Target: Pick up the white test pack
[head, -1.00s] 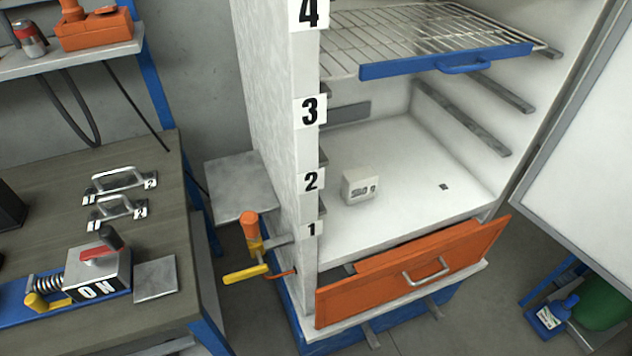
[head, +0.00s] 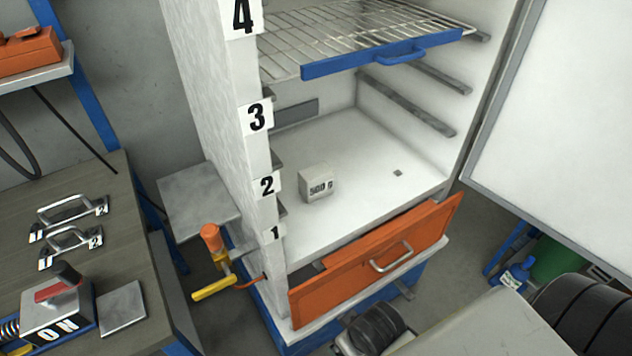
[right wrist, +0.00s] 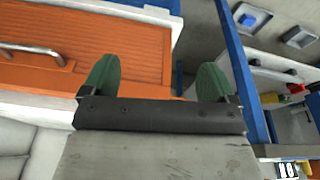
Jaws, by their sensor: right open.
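The orange drawer front lies beyond the fingers there. The test pack does not show in the right wrist view. Parts of my right arm show at the lower right of the head view, apart from the pack. My left gripper is not in view.
A wire rack (head: 350,40) with a blue front bar sits above the pack. The orange drawer (head: 375,262) below sticks out a little. The open white door (head: 565,130) stands at right. An orange-and-yellow handle clamp (head: 213,260) is at the cabinet's left. A workbench (head: 110,230) stands left.

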